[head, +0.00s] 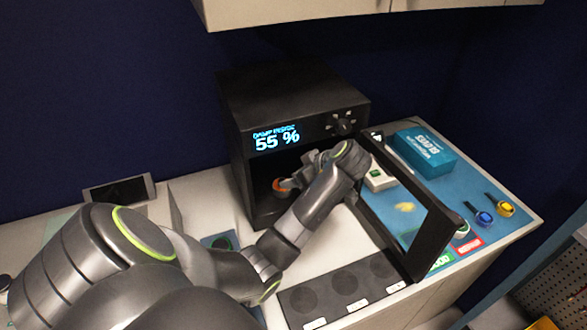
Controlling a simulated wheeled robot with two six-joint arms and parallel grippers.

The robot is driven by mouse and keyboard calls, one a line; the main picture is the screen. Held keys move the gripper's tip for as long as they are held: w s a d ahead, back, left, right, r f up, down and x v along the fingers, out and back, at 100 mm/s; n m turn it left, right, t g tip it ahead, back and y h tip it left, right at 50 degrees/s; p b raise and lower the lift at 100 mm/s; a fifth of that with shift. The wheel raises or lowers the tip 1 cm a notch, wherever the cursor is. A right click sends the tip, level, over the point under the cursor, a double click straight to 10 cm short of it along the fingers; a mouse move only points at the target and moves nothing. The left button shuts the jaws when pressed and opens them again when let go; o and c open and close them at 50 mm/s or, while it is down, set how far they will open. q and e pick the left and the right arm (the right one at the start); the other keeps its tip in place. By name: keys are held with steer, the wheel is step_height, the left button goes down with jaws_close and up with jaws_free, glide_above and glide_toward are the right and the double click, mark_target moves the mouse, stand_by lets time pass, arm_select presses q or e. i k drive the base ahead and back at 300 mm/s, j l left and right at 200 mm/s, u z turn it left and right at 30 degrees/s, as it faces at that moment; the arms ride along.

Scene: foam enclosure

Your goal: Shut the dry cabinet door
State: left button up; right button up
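The dry cabinet (295,90) is a black box on the counter, its display reading 55 %. Its door (436,243), a black frame with a clear pane, stands wide open, swung out toward the front right. My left arm reaches across the cabinet's front, and its wrist bends back into the opening. My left gripper (290,184) is at the opening, by a round orange-rimmed thing (280,187) inside. The fingers are small and dark, so their opening and any contact are unclear. The arm lies between the cabinet and the open door. My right gripper is not in view.
A dark mat with round pads (343,283) lies before the cabinet. A tablet (119,190) is at left. A shelf (300,10) overhangs.

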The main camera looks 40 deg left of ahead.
mark_target(439, 226)
steer(key=k+l, duration=1.2)
steer(key=l, duration=0.1)
